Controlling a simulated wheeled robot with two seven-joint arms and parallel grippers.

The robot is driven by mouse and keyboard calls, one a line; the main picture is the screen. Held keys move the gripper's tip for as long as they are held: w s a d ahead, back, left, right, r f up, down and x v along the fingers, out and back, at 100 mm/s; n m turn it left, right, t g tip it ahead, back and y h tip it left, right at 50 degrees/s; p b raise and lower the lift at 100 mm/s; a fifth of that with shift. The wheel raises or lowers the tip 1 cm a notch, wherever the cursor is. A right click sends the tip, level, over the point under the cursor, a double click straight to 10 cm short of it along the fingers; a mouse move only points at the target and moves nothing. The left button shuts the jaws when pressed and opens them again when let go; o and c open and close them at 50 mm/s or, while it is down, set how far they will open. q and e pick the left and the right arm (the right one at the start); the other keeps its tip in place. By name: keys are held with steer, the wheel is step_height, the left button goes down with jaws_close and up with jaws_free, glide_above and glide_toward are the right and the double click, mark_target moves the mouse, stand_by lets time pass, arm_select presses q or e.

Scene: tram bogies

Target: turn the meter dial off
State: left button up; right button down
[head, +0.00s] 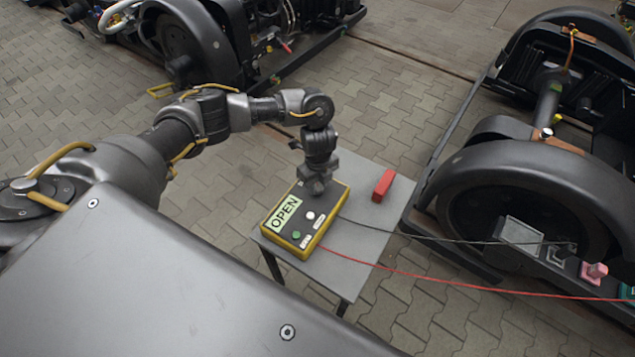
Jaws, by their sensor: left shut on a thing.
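The meter (291,238) is a yellow-edged box with a dark face, lying on a small grey table. Its display (285,213) is pale green and reads "OPEN". A green button and a white button show on its face, with small labels next to them. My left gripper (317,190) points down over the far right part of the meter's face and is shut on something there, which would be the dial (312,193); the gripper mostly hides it. My right gripper is not in view.
A red block (383,185) lies on the grey table (362,240) right of the meter. A black lead (400,233) and a red lead (430,277) run from the meter to the bogie (530,170) at right. Another bogie (195,40) stands at the back left.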

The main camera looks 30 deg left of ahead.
arm_select(q)
steer(key=shift+r+p, duration=0.2)
steer(key=shift+p, duration=0.15)
steer(key=n+p, duration=0.6)
steer(key=p, duration=0.1)
steer(key=shift+p, duration=0.3)
steer(key=shift+f+n+p, duration=0.1)
steer(key=shift+n+p, duration=0.95)
steer(key=shift+n, duration=0.25)
steer(key=shift+f, duration=0.1)
steer(key=o, duration=1)
steer(key=shift+c, duration=0.2)
